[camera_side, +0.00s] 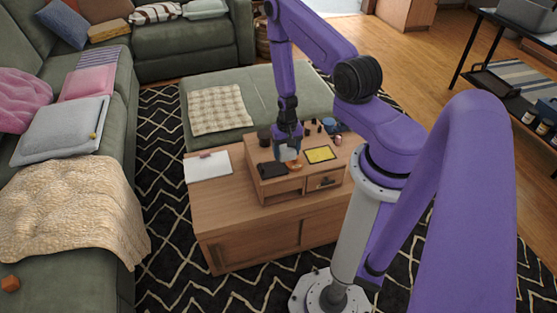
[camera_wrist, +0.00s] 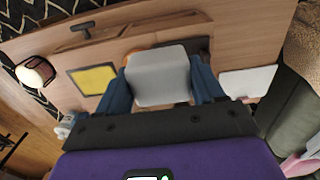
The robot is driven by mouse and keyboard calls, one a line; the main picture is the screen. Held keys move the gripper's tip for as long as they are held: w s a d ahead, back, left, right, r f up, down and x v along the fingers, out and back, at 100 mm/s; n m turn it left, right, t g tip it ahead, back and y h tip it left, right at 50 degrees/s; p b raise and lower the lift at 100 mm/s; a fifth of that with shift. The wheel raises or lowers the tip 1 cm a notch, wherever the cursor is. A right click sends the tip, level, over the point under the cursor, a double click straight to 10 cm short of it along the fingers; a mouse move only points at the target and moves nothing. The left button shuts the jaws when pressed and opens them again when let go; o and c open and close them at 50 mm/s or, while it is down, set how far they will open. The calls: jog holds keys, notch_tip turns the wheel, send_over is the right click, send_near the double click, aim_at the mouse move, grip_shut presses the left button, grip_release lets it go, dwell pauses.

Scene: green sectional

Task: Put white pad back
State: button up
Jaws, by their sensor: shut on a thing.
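My gripper (camera_side: 288,140) is over the wooden riser on the low cabinet, pointing down. It is shut on a pale grey-white pad (camera_wrist: 160,76), which sits between the two blue fingers (camera_wrist: 162,88) in the wrist view. The pad shows small and pale below the gripper in the side view (camera_side: 288,154). A yellow pad (camera_side: 320,154) with a dark border lies to its right, also in the wrist view (camera_wrist: 93,79). A black tray (camera_side: 272,170) lies just in front. Whether the held pad touches anything below is unclear.
The riser (camera_side: 292,187) has a small drawer front with a handle (camera_side: 325,182). An orange item (camera_side: 294,165) lies near the pad. A white sheet or board (camera_side: 208,167) lies on the cabinet (camera_side: 218,205) at left.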

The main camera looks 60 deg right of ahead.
send_over(279, 167)
notch_tip(279, 167, down, 6)
jog(key=shift+a+f, duration=0.1)
jog(key=shift+a, duration=0.05)
jog(key=shift+f, duration=1.45)
jog(key=shift+f, duration=0.6)
jog(key=o, duration=0.7)
